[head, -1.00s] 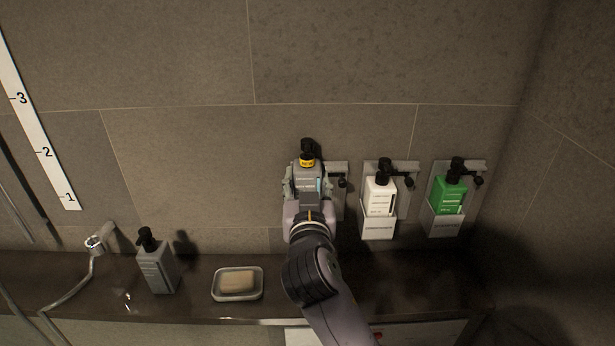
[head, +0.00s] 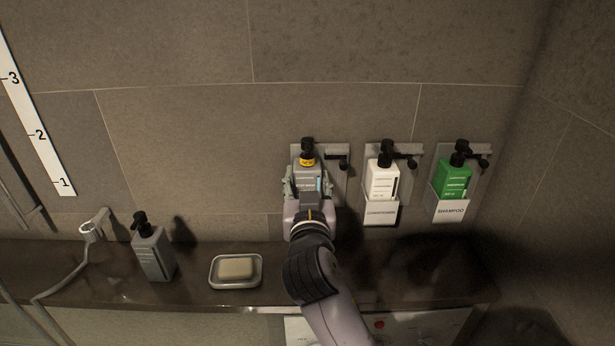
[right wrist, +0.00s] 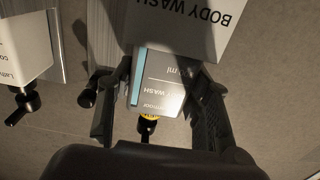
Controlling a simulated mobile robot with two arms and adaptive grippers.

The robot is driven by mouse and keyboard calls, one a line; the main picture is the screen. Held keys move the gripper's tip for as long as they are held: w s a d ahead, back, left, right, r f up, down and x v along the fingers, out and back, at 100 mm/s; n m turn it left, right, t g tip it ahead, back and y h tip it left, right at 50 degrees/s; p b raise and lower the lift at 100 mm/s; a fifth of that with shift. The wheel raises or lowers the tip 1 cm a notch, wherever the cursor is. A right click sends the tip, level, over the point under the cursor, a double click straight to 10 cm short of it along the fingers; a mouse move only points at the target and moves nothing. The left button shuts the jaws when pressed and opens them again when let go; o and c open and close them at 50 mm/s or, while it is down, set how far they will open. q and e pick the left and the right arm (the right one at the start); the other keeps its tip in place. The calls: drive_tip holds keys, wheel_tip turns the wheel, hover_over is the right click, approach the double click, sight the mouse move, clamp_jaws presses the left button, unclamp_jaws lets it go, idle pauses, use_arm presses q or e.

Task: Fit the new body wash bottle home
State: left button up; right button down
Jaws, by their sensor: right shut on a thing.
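The body wash bottle (head: 308,180) is grey with a yellow collar and a black pump, upright at the leftmost wall bracket. My right gripper (head: 309,192) is shut on it from the front. In the right wrist view, upside down, the bottle (right wrist: 158,85) sits between the two fingers (right wrist: 160,100). The white holder lettered BODY WASH (right wrist: 190,25) covers the bottle's lower end there. I cannot tell how deep the bottle sits. In the head view my gripper hides this holder. My left gripper is not in view.
A white conditioner bottle (head: 382,179) and a green shampoo bottle (head: 454,181) stand in holders to the right. A black-pumped grey bottle (head: 153,254) and a soap dish (head: 236,286) are on the dark ledge (head: 200,292). A hand shower (head: 93,229) is at left.

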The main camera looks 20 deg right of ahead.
drive_tip(key=shift+f, duration=0.25)
idle(0.7)
drive_tip(key=c, duration=0.7)
unclamp_jaws()
drive_tip(key=shift+c, duration=0.2)
drive_tip(key=shift+s, duration=0.15)
drive_tip(key=v, duration=0.7)
drive_tip(key=shift+s+r, duration=0.15)
